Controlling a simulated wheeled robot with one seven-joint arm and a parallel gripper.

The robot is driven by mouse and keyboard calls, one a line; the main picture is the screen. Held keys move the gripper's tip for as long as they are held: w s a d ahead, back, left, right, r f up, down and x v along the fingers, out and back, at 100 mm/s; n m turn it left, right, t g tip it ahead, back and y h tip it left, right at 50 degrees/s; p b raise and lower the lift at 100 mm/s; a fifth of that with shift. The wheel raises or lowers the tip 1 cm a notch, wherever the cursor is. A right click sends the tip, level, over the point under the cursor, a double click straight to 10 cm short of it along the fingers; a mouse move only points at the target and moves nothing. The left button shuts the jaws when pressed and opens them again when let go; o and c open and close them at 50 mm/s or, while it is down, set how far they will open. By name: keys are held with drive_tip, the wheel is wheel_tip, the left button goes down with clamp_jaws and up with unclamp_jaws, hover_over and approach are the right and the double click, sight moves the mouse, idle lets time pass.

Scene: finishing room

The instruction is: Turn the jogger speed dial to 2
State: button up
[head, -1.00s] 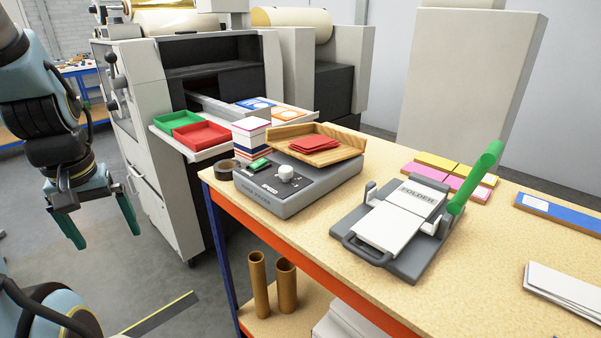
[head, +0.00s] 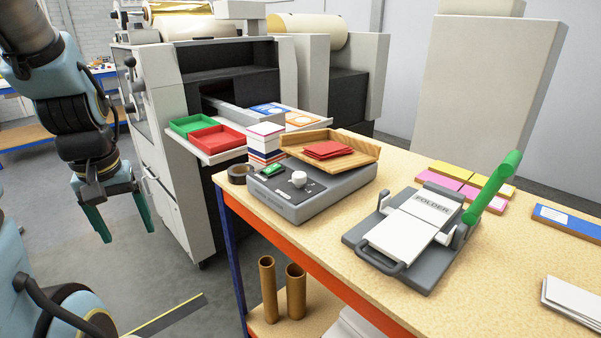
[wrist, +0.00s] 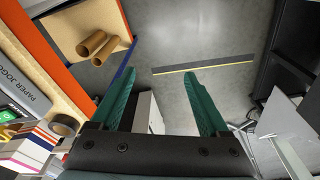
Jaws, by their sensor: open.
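The grey paper jogger (head: 335,190) stands on the wooden-topped bench, with a wooden tray holding red cards on top. Its white speed dial (head: 299,179) sits on the front control panel, beside a small green item. The dial's setting is too small to read. My gripper (head: 127,236) hangs open and empty at the left, over the floor, well apart from the jogger. In the wrist view my open gripper (wrist: 158,85) points down at the floor. Part of the jogger (wrist: 22,80), with its lettering, shows at the left edge there; the dial is not visible in that view.
A tape roll (head: 240,173) and a card stack (head: 266,142) stand beside the jogger. A folder device (head: 410,231) with a green handle is to its right. Cardboard tubes (head: 296,291) stand on the lower shelf. A large machine (head: 173,150) is behind. Floor below my gripper is clear.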

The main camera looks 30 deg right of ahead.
drive_tip(key=w+d, duration=0.1)
drive_tip(key=d, duration=0.2)
drive_tip(key=w+d+n, duration=0.1)
drive_tip(key=w+d, duration=0.1)
drive_tip(key=d, duration=0.1)
drive_tip(key=w+d+r+n, duration=0.1)
drive_tip(key=w+d, duration=0.1)
drive_tip(key=d, duration=0.1)
drive_tip(key=shift+w+g+b, duration=0.1)
drive_tip(key=shift+g+b, duration=0.2)
drive_tip(key=shift+b, duration=0.05)
drive_tip(key=shift+c, duration=0.2)
drive_tip(key=n+t+y+b, duration=0.2)
drive_tip(key=n+t+y, duration=0.1)
drive_tip(key=n, duration=0.3)
approach(300, 174)
drive_tip(key=p+x, duration=0.2)
drive_tip(key=x, duration=0.6)
drive_tip(key=shift+w+a+f+p, duration=0.1)
drive_tip(key=shift+a+f+p, duration=0.05)
drive_tip(key=shift+f+p, duration=0.2)
clamp_jaws()
